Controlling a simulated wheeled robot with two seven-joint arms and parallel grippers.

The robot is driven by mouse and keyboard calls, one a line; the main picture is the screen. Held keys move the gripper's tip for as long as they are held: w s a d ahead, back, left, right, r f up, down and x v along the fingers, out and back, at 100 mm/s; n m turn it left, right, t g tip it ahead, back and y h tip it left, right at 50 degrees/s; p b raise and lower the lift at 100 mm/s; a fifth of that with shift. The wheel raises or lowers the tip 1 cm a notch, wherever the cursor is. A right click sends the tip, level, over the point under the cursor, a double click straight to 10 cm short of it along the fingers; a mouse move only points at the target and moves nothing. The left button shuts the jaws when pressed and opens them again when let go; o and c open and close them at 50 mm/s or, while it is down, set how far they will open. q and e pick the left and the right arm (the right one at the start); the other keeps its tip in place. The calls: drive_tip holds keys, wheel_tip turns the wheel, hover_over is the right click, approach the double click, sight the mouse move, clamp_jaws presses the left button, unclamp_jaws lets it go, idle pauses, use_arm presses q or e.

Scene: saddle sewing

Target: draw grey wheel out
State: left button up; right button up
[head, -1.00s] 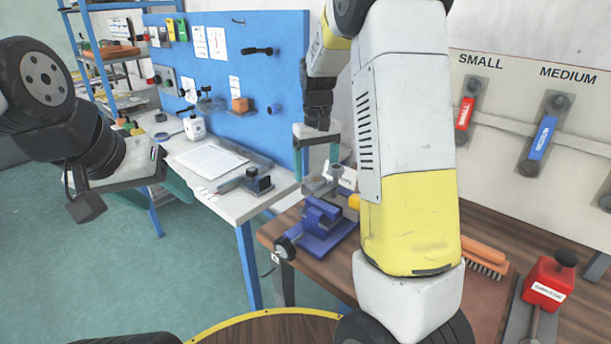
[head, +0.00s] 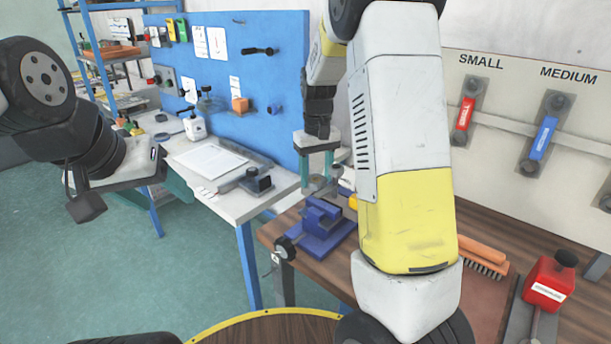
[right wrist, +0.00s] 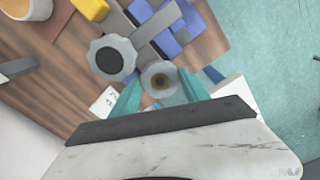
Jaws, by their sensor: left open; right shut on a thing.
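In the right wrist view, a pale grey round piece with a brownish centre, which I take for the grey wheel (right wrist: 160,80), sits between the teal fingers of my right gripper (right wrist: 162,92). The gripper is shut on it. A larger lobed grey knob with a black centre (right wrist: 111,58) is just beside it. In the head view my right gripper (head: 319,168) points down behind the blue fixture (head: 322,226); the wheel is too small to make out there.
A brush (head: 483,256) and red bottle (head: 548,284) are at the right. A white bench (head: 222,198) and blue pegboard (head: 262,65) are behind.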

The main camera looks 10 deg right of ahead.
drive_tip(key=shift+r, duration=0.45)
drive_tip(key=shift+r, duration=1.15)
drive_tip(key=shift+r, duration=0.15)
drive_tip(key=shift+r, duration=1.95)
